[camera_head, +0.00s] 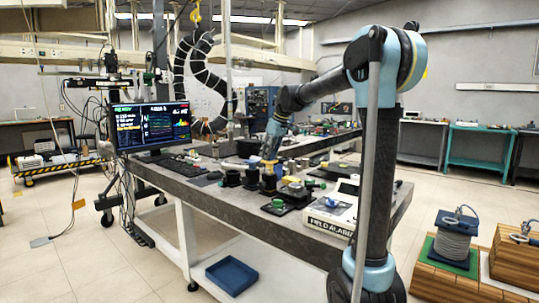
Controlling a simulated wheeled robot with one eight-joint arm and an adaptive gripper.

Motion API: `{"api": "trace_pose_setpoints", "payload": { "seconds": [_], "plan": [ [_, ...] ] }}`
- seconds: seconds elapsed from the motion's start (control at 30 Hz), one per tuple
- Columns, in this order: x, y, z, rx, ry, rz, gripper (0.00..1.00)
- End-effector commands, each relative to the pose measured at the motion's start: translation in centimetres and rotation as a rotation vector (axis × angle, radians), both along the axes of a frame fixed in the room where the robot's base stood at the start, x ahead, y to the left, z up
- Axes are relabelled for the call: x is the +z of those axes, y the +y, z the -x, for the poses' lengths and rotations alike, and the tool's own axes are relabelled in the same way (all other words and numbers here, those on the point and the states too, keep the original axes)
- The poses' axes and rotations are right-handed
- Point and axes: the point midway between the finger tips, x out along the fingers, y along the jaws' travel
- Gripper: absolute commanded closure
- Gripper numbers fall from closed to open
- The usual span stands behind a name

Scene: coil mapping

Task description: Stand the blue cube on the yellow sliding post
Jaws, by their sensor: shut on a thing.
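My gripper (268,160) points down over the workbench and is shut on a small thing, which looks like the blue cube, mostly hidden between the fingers. Directly under the gripper is a small yellow piece (269,178), which looks like the yellow sliding post, on a dark base. The gap between the held thing and the post is too small to make out, so I cannot tell whether they touch.
The dark workbench top (215,190) holds several dark fixtures near the gripper, a green piece (278,204) on a black plate, and a white alarm box (331,215) at right front. A monitor (151,126) and keyboard (165,163) stand left. A blue tray (232,275) lies below.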

Motion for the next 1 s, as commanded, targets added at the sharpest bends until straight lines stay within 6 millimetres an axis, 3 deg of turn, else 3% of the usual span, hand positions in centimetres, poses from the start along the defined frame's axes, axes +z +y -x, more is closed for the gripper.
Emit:
{"api": "trace_pose_setpoints", "payload": {
  "seconds": [0.13, 0.17, 0.23, 0.67, 1.0],
  "plan": [
    [-0.2, 0.0, 0.0, 0.000, 0.000, 0.000, 0.92],
    [-0.2, 0.0, 0.0, 0.000, 0.000, 0.000, 0.63],
    [-0.2, 0.0, 0.0, -0.001, 0.000, 0.000, 0.47],
    [0.2, -0.2, 0.0, -0.002, 0.000, 0.000, 0.47],
    [5.3, -1.9, 1.3, -0.003, 0.000, 0.000, 0.47]
  ]
}}
